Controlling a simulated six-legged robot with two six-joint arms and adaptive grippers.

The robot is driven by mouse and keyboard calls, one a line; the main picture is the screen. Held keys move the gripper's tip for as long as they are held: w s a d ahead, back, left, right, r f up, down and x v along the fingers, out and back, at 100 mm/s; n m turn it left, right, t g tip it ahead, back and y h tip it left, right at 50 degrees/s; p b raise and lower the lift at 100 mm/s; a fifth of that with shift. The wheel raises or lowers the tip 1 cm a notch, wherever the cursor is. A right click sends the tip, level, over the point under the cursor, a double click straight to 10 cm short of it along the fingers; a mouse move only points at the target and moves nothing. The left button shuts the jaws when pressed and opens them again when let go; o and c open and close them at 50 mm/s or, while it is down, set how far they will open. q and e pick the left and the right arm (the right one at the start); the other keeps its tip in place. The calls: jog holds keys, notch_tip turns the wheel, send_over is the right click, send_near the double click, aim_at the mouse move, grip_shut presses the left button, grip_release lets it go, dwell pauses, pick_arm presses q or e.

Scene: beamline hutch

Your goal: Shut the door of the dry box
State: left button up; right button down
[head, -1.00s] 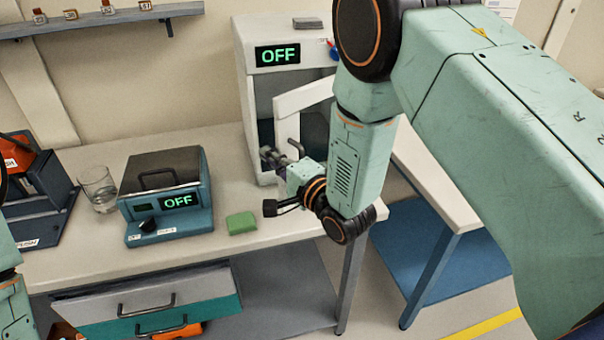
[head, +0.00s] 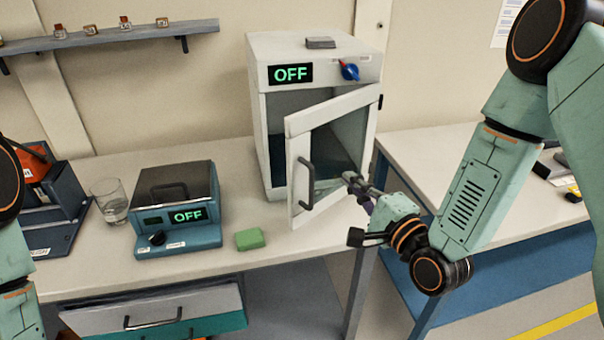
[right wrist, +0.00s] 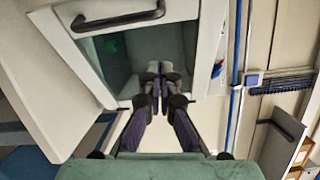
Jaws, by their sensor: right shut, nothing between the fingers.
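The dry box (head: 330,76) is a white cabinet with a green OFF display, at the back of the bench in the head view. Its door (head: 303,133), a white frame with a window, stands partly open towards me, hinged on the right. The dark door handle (head: 307,185) is on its left side and also shows in the right wrist view (right wrist: 118,18). My right gripper (head: 352,181) is shut and empty, in front of the door's lower right part. Its fingertips (right wrist: 158,72) overlap the window in the wrist view; I cannot tell whether they touch. My left gripper is out of view.
A teal OFF device (head: 178,232), a glass (head: 112,205) and a green block (head: 250,239) stand left of the dry box. A blue knob (head: 349,71) is on its front panel. A second bench (head: 440,150) lies to the right. Drawers (head: 150,311) are below.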

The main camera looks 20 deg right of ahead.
jog(key=s+d+y, duration=0.1)
jog(key=s, duration=0.3)
jog(key=n+g+y, duration=0.2)
jog(key=n+y, duration=0.1)
jog(key=n, duration=0.2)
send_near(291, 167)
jog(key=shift+x, duration=3.4)
jog(key=shift+w+a+f+m, duration=0.1)
jog(key=shift+w+m, duration=0.1)
jog(key=shift+m, duration=0.1)
